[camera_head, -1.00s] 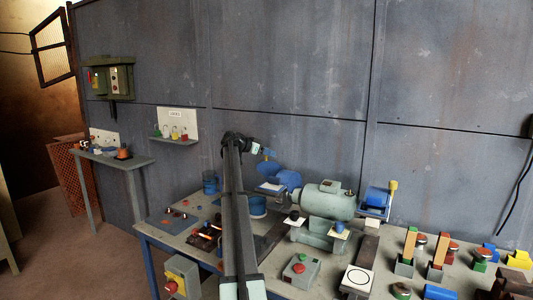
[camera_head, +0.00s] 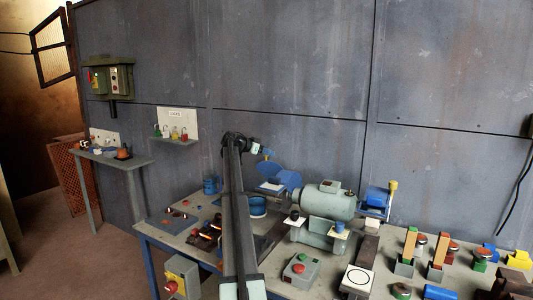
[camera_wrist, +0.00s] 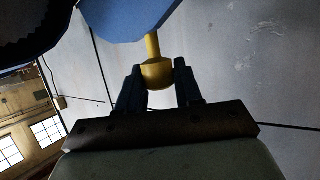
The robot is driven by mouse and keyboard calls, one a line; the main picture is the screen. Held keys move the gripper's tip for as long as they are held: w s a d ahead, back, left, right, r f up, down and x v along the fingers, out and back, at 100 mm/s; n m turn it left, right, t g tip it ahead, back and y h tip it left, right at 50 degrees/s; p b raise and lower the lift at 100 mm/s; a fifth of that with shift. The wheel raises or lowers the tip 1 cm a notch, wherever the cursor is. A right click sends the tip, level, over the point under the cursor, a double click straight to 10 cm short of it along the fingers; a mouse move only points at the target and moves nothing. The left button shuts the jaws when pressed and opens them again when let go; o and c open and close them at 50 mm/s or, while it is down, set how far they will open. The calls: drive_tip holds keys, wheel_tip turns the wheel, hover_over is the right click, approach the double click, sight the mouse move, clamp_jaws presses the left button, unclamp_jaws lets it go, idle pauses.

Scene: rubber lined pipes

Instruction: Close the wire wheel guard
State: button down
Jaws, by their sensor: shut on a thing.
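The grinding machine (camera_head: 323,202) stands on the workbench, with a blue guard (camera_head: 267,169) on its left side and another blue guard (camera_head: 377,197) on its right. The left guard is tilted up. My gripper (camera_wrist: 158,66) is shut on a yellow knob (camera_wrist: 156,76) on a stem below a blue guard plate (camera_wrist: 128,18) in the wrist view. In the head view my arm reaches to the left guard, and the fingertips are too small to make out. The wheel behind the left guard cannot be made out.
A control box with a red button (camera_head: 300,268) sits in front of the machine. A blue cup (camera_head: 257,206) and small tools lie left of it. Several coloured blocks and buttons crowd the right of the bench. The grey wall is close behind.

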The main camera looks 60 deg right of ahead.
drive_tip(key=shift+a, duration=0.1)
drive_tip(key=s+a+n+t, duration=0.5)
drive_tip(key=a+n+t, duration=0.4)
drive_tip(key=t, duration=0.3)
drive_tip(key=shift+n+h, duration=0.3)
drive_tip(key=shift+n, duration=0.5)
drive_tip(key=c, duration=0.8)
unclamp_jaws()
drive_tip(key=shift+a, duration=0.1)
